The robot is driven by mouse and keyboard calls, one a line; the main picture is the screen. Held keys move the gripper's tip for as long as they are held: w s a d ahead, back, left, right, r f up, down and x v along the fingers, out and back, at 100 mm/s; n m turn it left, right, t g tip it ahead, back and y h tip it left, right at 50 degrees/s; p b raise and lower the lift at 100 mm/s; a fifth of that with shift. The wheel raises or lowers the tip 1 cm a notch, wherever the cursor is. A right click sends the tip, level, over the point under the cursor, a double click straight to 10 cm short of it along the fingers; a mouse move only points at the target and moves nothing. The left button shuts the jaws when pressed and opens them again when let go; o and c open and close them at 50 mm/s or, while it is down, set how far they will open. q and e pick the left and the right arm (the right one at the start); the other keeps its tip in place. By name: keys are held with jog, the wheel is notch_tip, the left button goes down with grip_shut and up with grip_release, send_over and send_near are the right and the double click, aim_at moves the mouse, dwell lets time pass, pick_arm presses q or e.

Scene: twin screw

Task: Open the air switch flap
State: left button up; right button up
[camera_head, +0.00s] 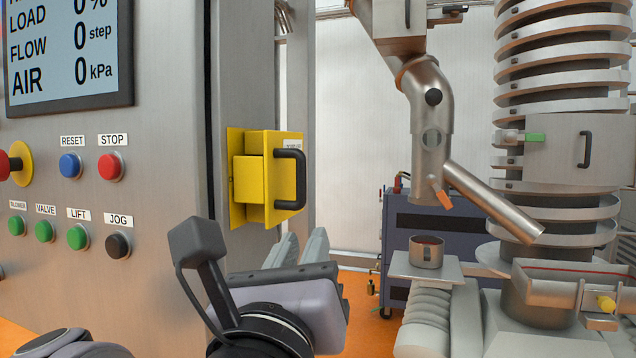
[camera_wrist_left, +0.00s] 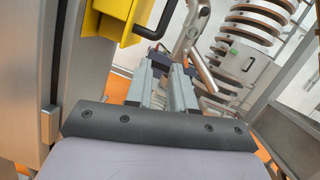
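The air switch is a yellow box (camera_head: 250,182) on the side of the steel cabinet. Its yellow flap (camera_head: 268,207) carries a black bar handle (camera_head: 291,180) and looks closed. In the left wrist view the yellow box (camera_wrist_left: 118,14) is at the top, with the black handle (camera_wrist_left: 164,22) beside it. My left gripper (camera_head: 302,243) is below the handle and apart from it. Its two fingers show in the left wrist view (camera_wrist_left: 161,88) with an empty gap between them. My right gripper is in neither view.
The steel cabinet (camera_head: 165,200) with a screen and several buttons, including the blue RESET (camera_head: 70,165), fills the left. A spiral tower (camera_head: 560,150), a bent steel pipe (camera_head: 430,130) and a dark blue cart (camera_head: 440,228) stand right. Space right of the handle looks clear.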

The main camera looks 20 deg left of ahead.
aim_at(300, 181)
pick_arm(q)
jog(key=shift+m+t+y, duration=0.6)
jog(key=shift+m+t, duration=0.1)
jog(key=shift+m, duration=0.2)
jog(key=w+r, duration=0.1)
jog(key=r, duration=0.1)
jog(key=w+a+r+p, duration=0.1)
jog(key=r, duration=0.1)
jog(key=w+r+p, duration=0.1)
jog(key=w+r, duration=0.1)
jog(key=shift+a+r, duration=0.25)
jog(key=shift+a, duration=0.15)
jog(key=shift+w+r+p, duration=0.15)
jog(key=shift+w+p, duration=0.2)
jog(key=shift+w, duration=0.25)
grip_shut()
